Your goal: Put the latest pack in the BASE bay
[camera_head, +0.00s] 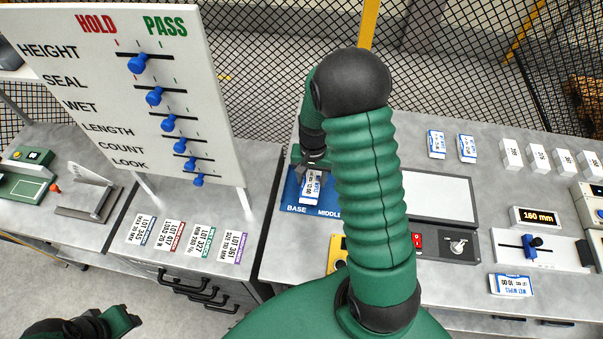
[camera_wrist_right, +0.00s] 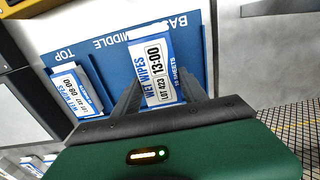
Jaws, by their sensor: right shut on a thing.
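My right gripper (camera_head: 313,166) is shut on a white and blue wet wipes pack (camera_head: 311,188), marked LOT 423 and 13:00 in the right wrist view (camera_wrist_right: 155,68). The pack is at the blue board (camera_head: 291,196), by its BASE label; I cannot tell whether it touches the board. In the wrist view the board (camera_wrist_right: 205,45) reads TOP, MIDDLE and BASE, and a second pack (camera_wrist_right: 77,92), marked 08:00, lies at TOP. Another wet wipes pack (camera_head: 510,284), marked 10:00, lies at the bench's front right. My left gripper (camera_head: 128,319) is at lower left, away from the bench; its jaws are unclear.
A HOLD/PASS board (camera_head: 130,90) with blue sliders stands left. Several lot cards (camera_head: 186,240) lie below it. Two small packs (camera_head: 452,146) and several white blocks (camera_head: 537,157) stand at back right. A 160 mm display (camera_head: 535,217) and slider gauge (camera_head: 540,250) sit right.

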